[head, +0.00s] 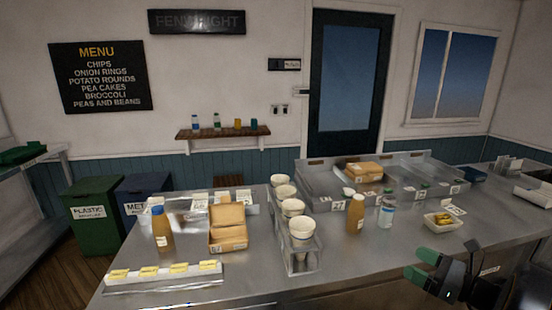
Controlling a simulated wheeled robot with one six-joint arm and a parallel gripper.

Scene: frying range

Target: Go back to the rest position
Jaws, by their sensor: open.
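My gripper (446,268) is at the lower right of the head view, over the near right part of the steel counter (365,268). Its jaws are open, and I see nothing between them. Its green-tipped fingers point left. A white tray of yellow food (443,222) stands on the counter behind it, apart from it. Part of my arm is cut off by the picture's lower right edge.
A cup rack (301,262) with several cups stands mid-counter. Bottles (355,217) and a cardboard box (228,238) stand to either side. A strip of yellow labels (165,277) lies at the front left. The counter between rack and gripper is clear.

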